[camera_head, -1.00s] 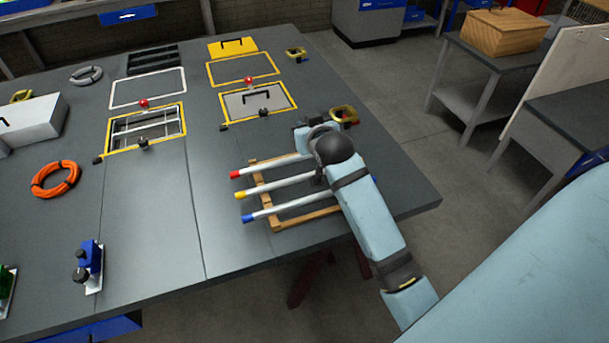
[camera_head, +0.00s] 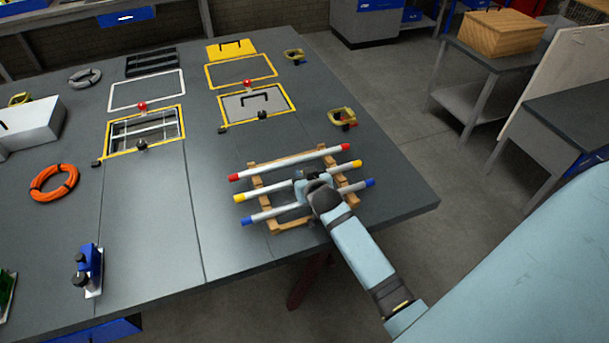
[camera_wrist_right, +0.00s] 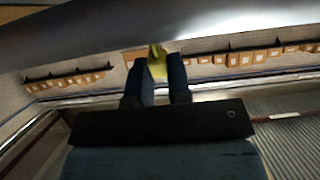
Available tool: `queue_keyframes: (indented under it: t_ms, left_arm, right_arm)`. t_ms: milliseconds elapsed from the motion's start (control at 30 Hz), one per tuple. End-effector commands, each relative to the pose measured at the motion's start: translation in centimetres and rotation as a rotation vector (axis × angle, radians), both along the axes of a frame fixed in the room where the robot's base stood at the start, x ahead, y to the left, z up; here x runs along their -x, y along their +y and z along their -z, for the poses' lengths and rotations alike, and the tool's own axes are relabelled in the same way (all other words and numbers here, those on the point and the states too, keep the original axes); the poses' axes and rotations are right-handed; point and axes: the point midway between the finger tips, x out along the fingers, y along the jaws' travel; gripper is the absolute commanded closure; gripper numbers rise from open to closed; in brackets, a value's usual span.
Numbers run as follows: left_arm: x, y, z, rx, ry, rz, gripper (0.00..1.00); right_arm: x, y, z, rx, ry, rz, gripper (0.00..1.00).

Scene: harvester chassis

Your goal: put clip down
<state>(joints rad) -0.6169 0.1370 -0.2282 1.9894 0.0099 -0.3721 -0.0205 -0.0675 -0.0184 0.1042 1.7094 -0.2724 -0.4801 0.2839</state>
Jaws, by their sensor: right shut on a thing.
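My right gripper (camera_head: 308,184) is over the wooden rack, close to the middle tube. It also shows in the right wrist view (camera_wrist_right: 161,68), with its two dark fingers shut on a small yellow piece, which I take to be the clip (camera_wrist_right: 157,62). Most of that piece is hidden between the fingers, and the head view does not show it clearly. I cannot tell whether it touches a tube. The wooden rack (camera_head: 256,183) carries three white tubes with red, yellow and blue ends. My left gripper is not in view.
A yellow-green clamp (camera_head: 342,117) lies behind the rack, and another (camera_head: 293,55) lies farther back. Framed openings and a grey panel (camera_head: 257,105) are left of them. An orange cable ring (camera_head: 54,182) lies at left. The grey tabletop (camera_head: 390,185) is clear right of the rack.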

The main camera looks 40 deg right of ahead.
Motion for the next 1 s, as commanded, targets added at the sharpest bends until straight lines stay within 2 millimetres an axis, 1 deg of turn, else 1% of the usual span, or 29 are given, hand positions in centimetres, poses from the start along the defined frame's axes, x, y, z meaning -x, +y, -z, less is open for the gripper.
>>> queue_keyframes:
  t_ms: [167,533,667,700,767,800,1000]
  left_arm:
    - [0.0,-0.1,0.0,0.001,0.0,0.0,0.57]
    - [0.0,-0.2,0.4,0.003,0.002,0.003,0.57]
    - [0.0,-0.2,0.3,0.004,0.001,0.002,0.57]
    - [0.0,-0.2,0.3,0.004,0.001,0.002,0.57]
    - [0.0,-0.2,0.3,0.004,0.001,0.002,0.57]
    - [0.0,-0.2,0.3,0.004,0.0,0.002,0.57]
    - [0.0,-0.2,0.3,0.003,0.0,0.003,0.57]
  right_arm:
    - [0.0,0.0,-0.1,0.0,-0.001,0.0,1.0]
    - [0.0,0.0,1.0,0.001,-0.002,0.0,1.0]
    - [0.0,0.0,1.1,0.002,-0.001,0.001,1.0]
    - [0.0,0.0,1.2,0.001,0.0,0.001,0.75]
    - [0.0,0.0,1.2,0.001,0.001,0.0,0.61]
    - [0.0,0.0,1.2,0.001,0.001,0.0,0.56]
    - [0.1,0.0,1.3,0.0,0.003,0.0,0.56]
